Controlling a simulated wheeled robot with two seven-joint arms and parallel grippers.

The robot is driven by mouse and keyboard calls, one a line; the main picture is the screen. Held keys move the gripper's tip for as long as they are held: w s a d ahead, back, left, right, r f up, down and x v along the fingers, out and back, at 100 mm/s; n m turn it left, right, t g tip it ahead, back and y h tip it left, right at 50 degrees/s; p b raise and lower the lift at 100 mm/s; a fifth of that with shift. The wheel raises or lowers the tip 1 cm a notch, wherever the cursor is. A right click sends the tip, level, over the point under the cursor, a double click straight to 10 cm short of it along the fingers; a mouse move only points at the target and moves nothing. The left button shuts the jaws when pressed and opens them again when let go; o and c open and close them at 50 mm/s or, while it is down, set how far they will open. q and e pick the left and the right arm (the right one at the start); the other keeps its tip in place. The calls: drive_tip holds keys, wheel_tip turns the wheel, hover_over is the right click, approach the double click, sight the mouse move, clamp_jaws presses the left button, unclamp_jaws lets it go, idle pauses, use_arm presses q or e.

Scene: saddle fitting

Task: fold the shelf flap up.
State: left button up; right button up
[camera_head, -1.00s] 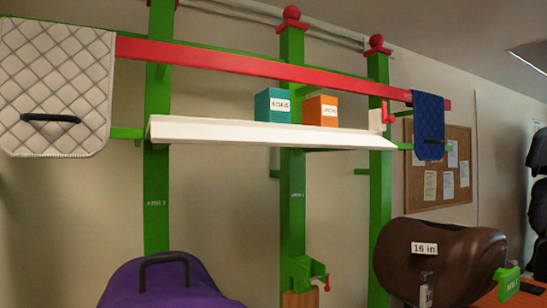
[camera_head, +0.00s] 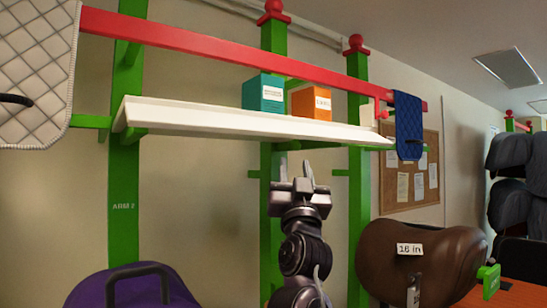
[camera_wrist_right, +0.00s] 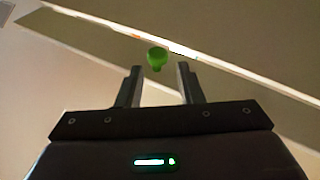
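A long white shelf (camera_head: 225,121) runs across the green posts in the head view. Its long white front face is toward me; I cannot tell where the flap meets the shelf. My right gripper (camera_head: 305,182) is below the shelf, in front of the middle post, pointing up. In the right wrist view its two fingers (camera_wrist_right: 160,84) are apart with nothing held. A small green knob-like part (camera_wrist_right: 157,58) shows beyond and between the fingertips, close to a pale panel edge; contact is not visible. My left gripper is not in view.
A teal box (camera_head: 264,93) and an orange box (camera_head: 312,103) stand on the shelf. A red rail (camera_head: 215,45) runs above, with a quilted pad (camera_head: 38,65) and a blue pad (camera_head: 408,125) hanging from it. A brown saddle (camera_head: 420,262) and a purple one (camera_head: 125,288) are below.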

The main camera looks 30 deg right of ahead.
sight(295, 149)
drive_tip(key=p+x, duration=0.2)
drive_tip(key=x, duration=0.1)
drive_tip(key=p+x, duration=0.2)
drive_tip(key=x, duration=0.2)
drive_tip(key=shift+d+r, duration=0.3)
drive_tip(key=shift+r, duration=0.05)
drive_tip(key=shift+c, duration=0.3)
clamp_jaws()
